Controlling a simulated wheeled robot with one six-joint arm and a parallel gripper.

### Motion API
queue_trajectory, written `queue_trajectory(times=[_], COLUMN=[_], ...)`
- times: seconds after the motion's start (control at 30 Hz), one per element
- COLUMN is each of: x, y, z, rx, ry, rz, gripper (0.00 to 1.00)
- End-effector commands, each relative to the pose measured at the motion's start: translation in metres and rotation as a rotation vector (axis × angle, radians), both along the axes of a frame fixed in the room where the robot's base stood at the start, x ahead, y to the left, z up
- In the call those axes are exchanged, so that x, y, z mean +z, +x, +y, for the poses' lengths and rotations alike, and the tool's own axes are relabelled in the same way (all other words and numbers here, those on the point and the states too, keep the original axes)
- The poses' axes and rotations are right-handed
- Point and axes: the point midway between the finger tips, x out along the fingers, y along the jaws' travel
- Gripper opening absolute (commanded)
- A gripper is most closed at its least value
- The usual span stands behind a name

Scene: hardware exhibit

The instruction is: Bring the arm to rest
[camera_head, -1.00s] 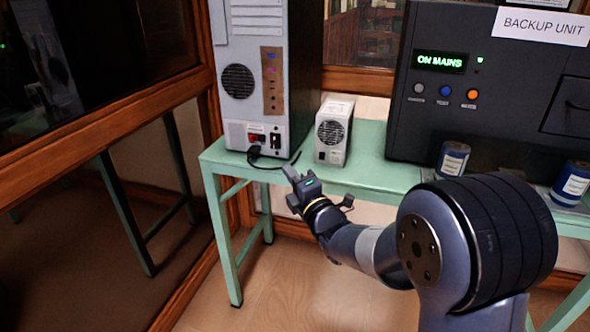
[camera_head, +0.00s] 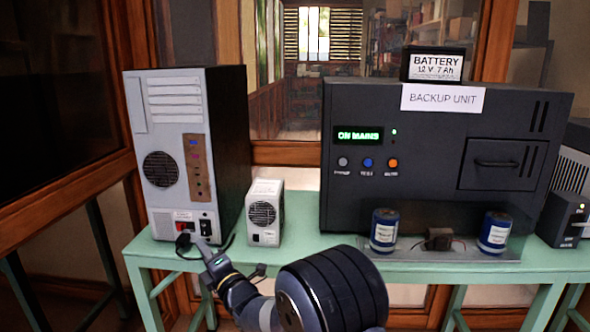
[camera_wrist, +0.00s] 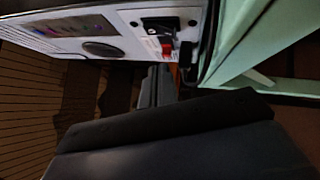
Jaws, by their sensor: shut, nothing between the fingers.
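My gripper (camera_head: 208,254) is at the lower left of the head view, in front of the green table's front edge, near the lower back panel of the grey computer tower (camera_head: 172,140). The gripper is shut with nothing between its fingers. A black plug with a cable (camera_head: 184,241) is at the tower's lower panel, beside a red switch (camera_head: 181,226). In the wrist view my gripper (camera_wrist: 158,85) shows dark below the tower's panel (camera_wrist: 130,35). Whether the fingers touch anything is hard to tell.
The green table (camera_head: 300,258) carries a small white box (camera_head: 265,212), a dark backup unit (camera_head: 440,150) reading "ON MAINS", a battery (camera_head: 436,64) on top of it, and two blue cylinders (camera_head: 384,231), (camera_head: 495,233). A wood-framed glass panel (camera_head: 60,120) stands at the left.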

Motion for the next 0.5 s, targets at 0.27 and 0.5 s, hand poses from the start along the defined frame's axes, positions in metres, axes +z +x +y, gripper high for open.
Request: queue_trajectory(times=[0.27, 0.5], x=[-0.007, -0.008], y=[-0.018, -0.021], z=[-0.008, -0.011], rx=[-0.005, -0.005], ry=[-0.002, -0.001], rz=[-0.025, -0.025], gripper=[0.0, 0.0])
